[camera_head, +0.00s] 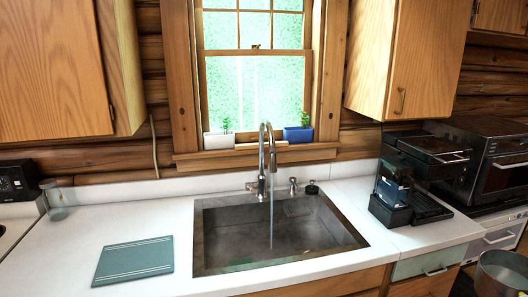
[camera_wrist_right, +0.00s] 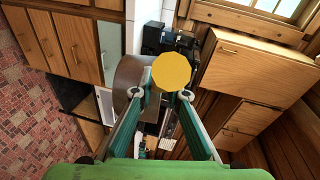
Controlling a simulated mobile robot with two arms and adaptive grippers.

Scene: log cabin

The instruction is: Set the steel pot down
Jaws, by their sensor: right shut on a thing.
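The steel pot (camera_head: 503,272) is at the lower right edge of the head view, in front of the counter and partly cut off. In the right wrist view, a grey-brown rounded side that appears to be the pot (camera_wrist_right: 128,80) is left of the fingertips. My right gripper (camera_wrist_right: 168,92) is shut, with a flat yellow many-sided piece (camera_wrist_right: 171,70) at its fingertips. This looks like part of the pot's handle, but the join is hidden. My right gripper is outside the head view. My left gripper is not in view.
The white counter (camera_head: 130,222) holds a teal board (camera_head: 134,260), a glass jar (camera_head: 54,200) and a sink (camera_head: 280,232) with running water. A black coffee machine (camera_head: 405,185) stands right of the sink, near an oven (camera_head: 497,165). Bare counter lies between board and sink.

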